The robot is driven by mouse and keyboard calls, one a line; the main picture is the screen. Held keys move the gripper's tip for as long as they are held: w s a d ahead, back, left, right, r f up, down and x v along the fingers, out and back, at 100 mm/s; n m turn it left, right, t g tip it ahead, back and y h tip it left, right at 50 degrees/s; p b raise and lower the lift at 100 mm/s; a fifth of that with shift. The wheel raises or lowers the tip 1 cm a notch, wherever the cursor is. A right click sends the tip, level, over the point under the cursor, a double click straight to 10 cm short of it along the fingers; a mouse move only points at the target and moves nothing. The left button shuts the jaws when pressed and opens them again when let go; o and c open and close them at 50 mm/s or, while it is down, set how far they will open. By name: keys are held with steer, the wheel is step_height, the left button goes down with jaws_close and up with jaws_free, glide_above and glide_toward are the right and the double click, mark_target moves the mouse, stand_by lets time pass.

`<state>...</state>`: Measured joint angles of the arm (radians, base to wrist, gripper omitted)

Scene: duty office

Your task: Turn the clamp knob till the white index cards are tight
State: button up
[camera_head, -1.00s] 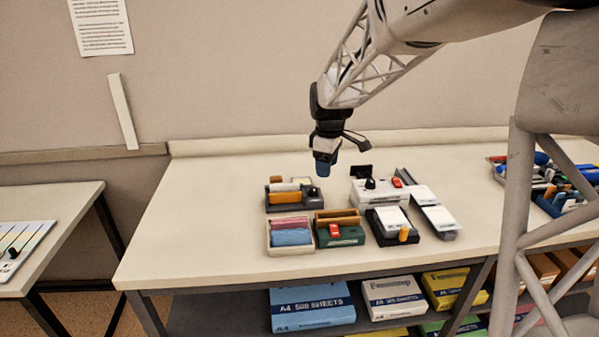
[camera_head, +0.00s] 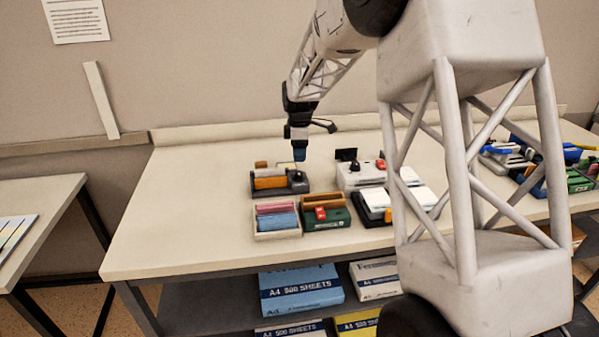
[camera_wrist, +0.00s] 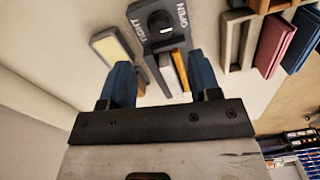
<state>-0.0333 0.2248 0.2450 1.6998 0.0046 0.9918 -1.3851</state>
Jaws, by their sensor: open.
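The dark grey clamp (camera_head: 288,188) sits at the back left of the group on the table, with a black knob (camera_head: 298,174) on its right end. In the wrist view the knob (camera_wrist: 160,22) is round and dark, with lettering beside it, of which "TIGHT" is legible. A thin white edge that looks like the index cards (camera_wrist: 178,72) lies beside an orange strip. My gripper (camera_head: 299,157) is above the clamp, near its knob end. In the wrist view its blue fingers (camera_wrist: 161,68) are apart, with nothing gripped between them. How tightly the cards are held cannot be told.
A tray of pink and blue cards (camera_head: 258,236) and a green box (camera_head: 327,224) stand in front. A white device (camera_head: 352,180) stands to the right. My arm hides part of the table's right side. The table's left is clear.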

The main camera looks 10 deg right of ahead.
mark_target(299, 173)
steer(key=shift+f, duration=0.1)
steer(key=shift+s+f, duration=0.1)
steer(key=shift+f, duration=3.7)
steer(key=c, duration=0.9)
